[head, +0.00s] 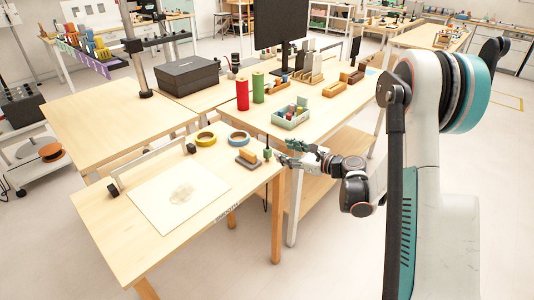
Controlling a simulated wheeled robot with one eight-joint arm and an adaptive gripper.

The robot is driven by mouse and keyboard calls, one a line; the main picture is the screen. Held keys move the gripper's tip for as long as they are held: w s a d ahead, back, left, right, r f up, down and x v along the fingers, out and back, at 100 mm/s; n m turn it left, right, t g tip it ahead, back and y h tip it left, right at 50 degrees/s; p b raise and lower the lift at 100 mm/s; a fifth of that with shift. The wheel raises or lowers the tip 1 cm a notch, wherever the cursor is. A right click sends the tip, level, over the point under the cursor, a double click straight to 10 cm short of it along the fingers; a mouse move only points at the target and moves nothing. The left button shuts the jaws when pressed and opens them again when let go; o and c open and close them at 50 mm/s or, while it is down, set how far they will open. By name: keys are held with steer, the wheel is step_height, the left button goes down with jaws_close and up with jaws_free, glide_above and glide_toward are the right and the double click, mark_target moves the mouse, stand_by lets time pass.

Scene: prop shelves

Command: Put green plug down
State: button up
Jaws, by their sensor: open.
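A small dark green plug (267,154) stands at the right corner of the front wooden table. My gripper (284,154) is open just to the right of it, at the table edge. Its fingers point left toward the plug. The picture is too small to tell whether the fingers touch the plug. My wrist reaches in from the right at about table height.
A tan block on a grey base (248,158) sits close left of the plug. A blue tape roll (239,138) and a yellow tape roll (206,139) lie behind. A white sheet (180,193) covers the table's middle. A teal box (290,120) stands on the table behind.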

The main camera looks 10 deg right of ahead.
mark_target(270, 151)
step_height(270, 151, down, 5)
steer(key=d+m+t+y, duration=0.1)
steer(key=d+m+t, duration=0.1)
steer(key=d+m, duration=0.15)
steer(key=x, duration=0.8)
steer(key=shift+a+f, duration=0.15)
steer(key=shift+a, duration=0.25)
steer(key=b+x, duration=0.1)
steer(key=x, duration=0.1)
steer(key=f+b+x, duration=0.1)
steer(key=x, duration=0.1)
steer(key=shift+w+a, duration=0.1)
steer(key=shift+w, duration=0.25)
steer(key=shift+w+a+r, duration=0.1)
steer(key=shift+w, duration=0.05)
jaws_close()
